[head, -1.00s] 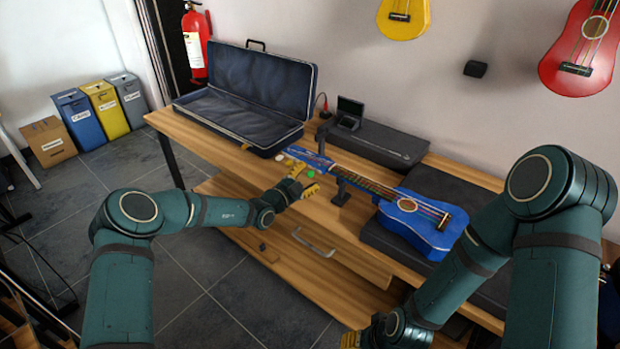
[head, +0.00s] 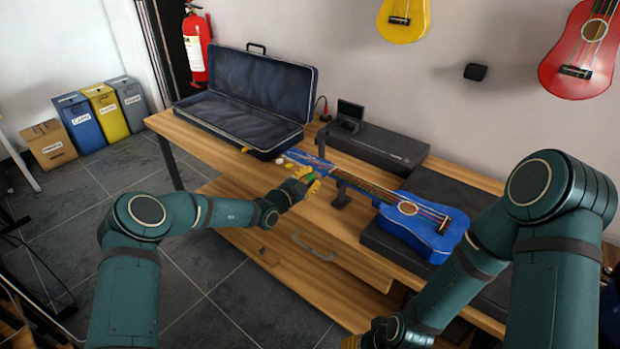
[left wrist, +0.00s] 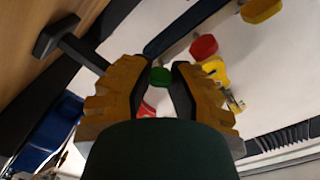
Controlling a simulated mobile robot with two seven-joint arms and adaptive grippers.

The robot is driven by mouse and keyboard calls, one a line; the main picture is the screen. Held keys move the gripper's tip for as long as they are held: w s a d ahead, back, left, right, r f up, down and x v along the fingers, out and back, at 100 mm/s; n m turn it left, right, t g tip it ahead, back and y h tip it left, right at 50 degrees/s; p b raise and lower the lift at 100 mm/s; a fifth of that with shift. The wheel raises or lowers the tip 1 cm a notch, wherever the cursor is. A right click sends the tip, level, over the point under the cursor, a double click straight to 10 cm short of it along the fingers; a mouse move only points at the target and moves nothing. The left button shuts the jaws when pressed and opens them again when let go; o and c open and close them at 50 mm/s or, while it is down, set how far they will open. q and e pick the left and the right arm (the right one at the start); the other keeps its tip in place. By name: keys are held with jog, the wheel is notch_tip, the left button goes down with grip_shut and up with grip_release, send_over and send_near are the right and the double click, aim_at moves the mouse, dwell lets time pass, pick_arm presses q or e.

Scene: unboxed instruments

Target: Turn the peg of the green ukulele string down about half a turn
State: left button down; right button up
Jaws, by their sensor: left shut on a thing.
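The blue ukulele (head: 412,215) lies on the wooden bench with its neck on a black support and its headstock (head: 305,158) to the left. My left gripper (head: 309,180) is at the near edge of the headstock. In the left wrist view, the green peg (left wrist: 160,76) sits between the tips of the yellow fingers (left wrist: 164,72), and the gripper is shut on it. The red peg (left wrist: 203,47) and yellow peg (left wrist: 262,10) are clear of the fingers. Only a yellow bit of my right gripper (head: 350,341) shows at the bottom edge.
An open dark case (head: 250,95) stands at the back left of the bench. The black neck support (head: 341,190) stands close to the right of my left gripper. A black case (head: 375,143) with a small device (head: 349,115) lies behind the ukulele.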

pick_arm(q)
jog(key=shift+r, duration=0.1)
jog(key=m+p, duration=0.2)
jog(key=m, duration=0.1)
jog(key=shift+m+p, duration=1.1)
jog(key=shift+m, duration=0.8)
jog(key=c, duration=0.8)
grip_release()
jog(key=shift+c, duration=0.2)
